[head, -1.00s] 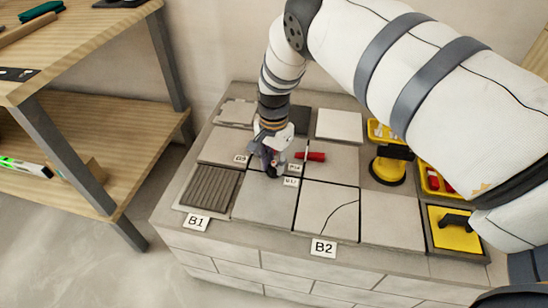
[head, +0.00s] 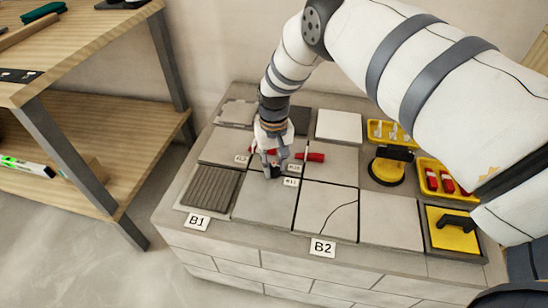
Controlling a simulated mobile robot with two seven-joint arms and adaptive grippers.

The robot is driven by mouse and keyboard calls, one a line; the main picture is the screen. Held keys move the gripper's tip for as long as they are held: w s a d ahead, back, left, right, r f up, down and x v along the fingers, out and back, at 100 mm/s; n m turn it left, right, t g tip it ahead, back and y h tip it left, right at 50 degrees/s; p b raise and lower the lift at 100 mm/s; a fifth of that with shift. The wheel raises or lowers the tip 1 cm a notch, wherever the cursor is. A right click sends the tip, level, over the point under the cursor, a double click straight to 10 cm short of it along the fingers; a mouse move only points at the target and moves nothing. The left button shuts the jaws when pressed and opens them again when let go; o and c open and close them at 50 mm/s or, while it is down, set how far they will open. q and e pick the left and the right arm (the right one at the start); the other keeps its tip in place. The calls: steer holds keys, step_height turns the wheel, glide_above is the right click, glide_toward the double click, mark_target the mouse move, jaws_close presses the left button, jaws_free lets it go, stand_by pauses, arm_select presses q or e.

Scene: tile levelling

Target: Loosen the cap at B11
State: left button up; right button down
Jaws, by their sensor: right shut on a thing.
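The label B11 (head: 291,182) lies on the slab joint in the middle of the tiled bench. My right gripper (head: 272,172) points down at the joint just left of this label. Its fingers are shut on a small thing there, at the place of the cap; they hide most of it. A red piece (head: 312,157) lies at the joint to the right, and another red piece shows partly behind my gripper (head: 256,150). My left gripper is not in view.
Slabs surround the joint: a ribbed one (head: 209,190) at left, a cracked one (head: 328,210) at front. A wooden shelf (head: 90,135) stands at left.

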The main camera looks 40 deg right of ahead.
steer(key=n, duration=1.3)
steer(key=shift+w, duration=0.1)
steer(key=shift+n, duration=0.3)
stand_by(0.3)
steer(key=c, duration=1.3)
jaws_free()
step_height(320, 180, up, 12)
